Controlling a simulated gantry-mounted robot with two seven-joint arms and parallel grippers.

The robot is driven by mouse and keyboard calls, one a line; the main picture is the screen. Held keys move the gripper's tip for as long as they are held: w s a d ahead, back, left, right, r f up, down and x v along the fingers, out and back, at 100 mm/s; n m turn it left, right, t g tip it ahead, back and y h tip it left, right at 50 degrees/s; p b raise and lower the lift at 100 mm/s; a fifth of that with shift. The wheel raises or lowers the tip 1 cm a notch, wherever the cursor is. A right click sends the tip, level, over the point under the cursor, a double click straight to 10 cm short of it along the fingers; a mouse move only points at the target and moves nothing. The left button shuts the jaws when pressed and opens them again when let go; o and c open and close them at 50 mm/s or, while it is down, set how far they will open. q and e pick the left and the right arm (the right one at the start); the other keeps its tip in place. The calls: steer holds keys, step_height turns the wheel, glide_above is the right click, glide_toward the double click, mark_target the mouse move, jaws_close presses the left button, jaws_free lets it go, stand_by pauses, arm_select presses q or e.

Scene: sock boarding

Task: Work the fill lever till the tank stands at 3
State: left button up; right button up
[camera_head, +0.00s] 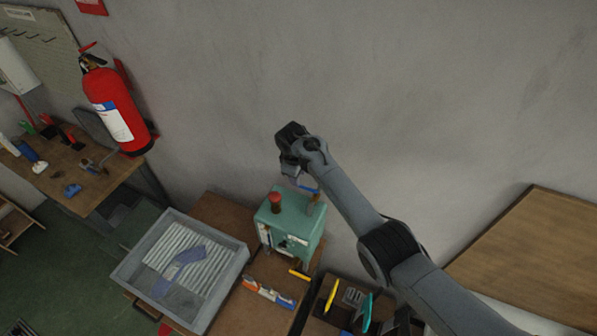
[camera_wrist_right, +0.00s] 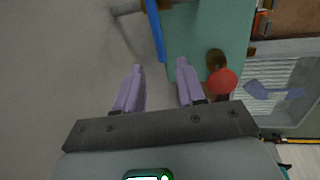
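A green machine (camera_head: 291,216) stands on the wooden bench, with a red knob (camera_head: 275,200) on its top. A thin blue bar (camera_head: 308,188) shows at its top right; I cannot tell if it is the fill lever. The tank level cannot be read. My right gripper (camera_head: 292,176) hangs above the machine, partly hidden by my wrist. In the right wrist view its fingers (camera_wrist_right: 159,66) are apart and nothing is between them. The blue bar (camera_wrist_right: 155,30) lies beyond the fingertips, and the red knob (camera_wrist_right: 222,82) is right of the right finger. My left gripper is not in view.
A grey tray (camera_head: 235,266) with a ribbed bottom and a bluish sock-like piece stands left of the machine. An orange-and-blue tool (camera_head: 268,293) lies in front. A dark organiser with coloured tools is at the lower right. The wall is close behind.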

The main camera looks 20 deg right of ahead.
steer(key=shift+s+a+r+p, duration=0.15)
steer(key=shift+r, duration=0.8)
steer(key=shift+s+a+r+p, duration=0.1)
steer(key=shift+a+r, duration=0.05)
steer(key=shift+r, duration=0.85)
steer(key=shift+s+a+r+p, duration=0.15)
steer(key=shift+r, duration=0.8)
steer(key=s+a+f+m+t, duration=0.1)
steer(key=s+f+m, duration=0.1)
steer(key=s+f, duration=1.3)
steer(key=s+a+r+m+y, duration=0.1)
steer(key=s+r+m, duration=0.1)
steer(key=s, duration=1.1)
steer(key=s+a+r+m+t+y, duration=0.1)
steer(key=s+r, duration=0.4)
steer(key=s, duration=0.9)
steer(key=shift+s+r+m, duration=0.15)
steer(key=shift+s+m, duration=0.05)
steer(key=shift+m, duration=0.2)
